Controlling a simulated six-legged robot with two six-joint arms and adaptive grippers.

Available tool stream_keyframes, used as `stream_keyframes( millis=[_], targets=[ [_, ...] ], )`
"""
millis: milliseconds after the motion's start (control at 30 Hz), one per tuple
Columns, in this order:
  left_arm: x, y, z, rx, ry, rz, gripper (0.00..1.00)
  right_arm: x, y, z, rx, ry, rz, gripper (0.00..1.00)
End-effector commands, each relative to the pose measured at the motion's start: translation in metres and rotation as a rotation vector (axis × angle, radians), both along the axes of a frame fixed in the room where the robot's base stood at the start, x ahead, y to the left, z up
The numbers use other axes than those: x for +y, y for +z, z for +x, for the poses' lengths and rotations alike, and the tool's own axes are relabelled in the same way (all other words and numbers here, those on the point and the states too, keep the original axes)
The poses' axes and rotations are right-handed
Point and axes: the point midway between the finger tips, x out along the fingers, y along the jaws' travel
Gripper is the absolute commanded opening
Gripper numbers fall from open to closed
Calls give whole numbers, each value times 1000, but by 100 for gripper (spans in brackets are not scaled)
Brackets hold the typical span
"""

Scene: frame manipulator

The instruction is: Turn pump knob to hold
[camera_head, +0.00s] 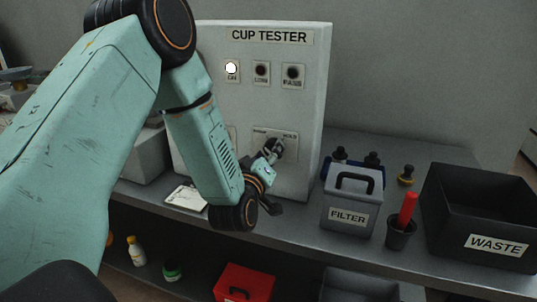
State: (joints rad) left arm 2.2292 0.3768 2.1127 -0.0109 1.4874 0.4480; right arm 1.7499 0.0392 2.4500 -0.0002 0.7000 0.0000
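The pump knob (278,146) is a small dark knob on a plate low on the front of the pale CUP TESTER box (308,110). A HOLD label (290,135) is at the plate's upper right, and a smaller label at its upper left is hard to read. My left gripper (273,152) is right at the knob, with its fingertips over part of it. I cannot tell whether the fingers are closed on the knob, or which way the knob points. My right gripper is not in view.
A grey FILTER box (349,215), a dark cup (399,237) with a red-handled tool and a black WASTE bin (480,225) stand right of the tester. A small white tray (184,198) lies left of my gripper. A red box (243,285) and bottles are below.

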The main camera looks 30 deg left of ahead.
Motion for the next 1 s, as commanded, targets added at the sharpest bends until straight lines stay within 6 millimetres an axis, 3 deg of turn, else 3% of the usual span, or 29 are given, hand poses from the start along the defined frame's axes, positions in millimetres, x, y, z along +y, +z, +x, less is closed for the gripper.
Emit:
stream_keyframes(
  millis=[433, 767, 1000],
  targets=[
    [-2, 0, 2, -1, -2, 1, 10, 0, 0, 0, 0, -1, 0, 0],
    [-2, 2, 2, 8, -1, 48, 9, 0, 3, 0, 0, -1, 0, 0],
    [-2, 2, 2, 44, 0, 197, 9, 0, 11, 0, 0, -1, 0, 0]
  ],
)
